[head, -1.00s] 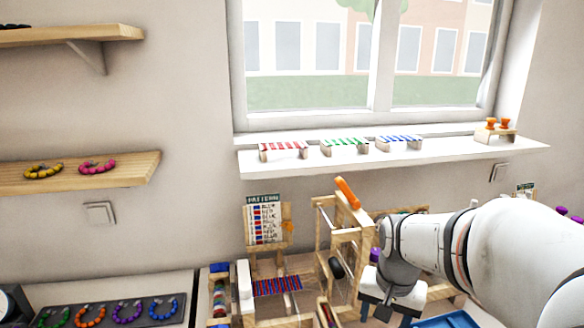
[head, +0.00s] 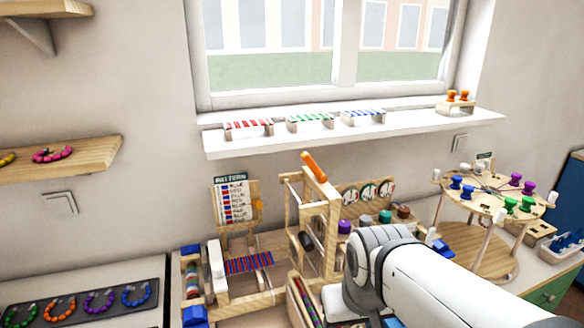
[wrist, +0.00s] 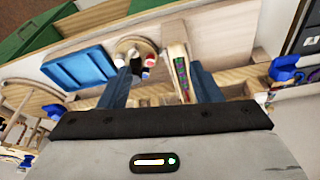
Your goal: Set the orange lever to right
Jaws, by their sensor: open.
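The orange lever (head: 314,167) sits on top of an upright wooden frame (head: 333,225) in the middle of the bench in the head view. It is tilted, with its upper end leaning to the left. My gripper is hidden behind my own arm in the head view, low and to the right of the lever. In the wrist view my gripper (wrist: 163,88) is open, its two blue-grey fingers apart with nothing held between them. The lever cannot be made out in the wrist view.
A pattern card (head: 233,200) stands left of the frame. Dials (head: 366,192) and coloured knobs are behind my arm. A round tiered wooden stand (head: 484,197) is at right. In the wrist view a blue tray (wrist: 80,68) and a bead box (wrist: 180,65) lie beyond the fingers.

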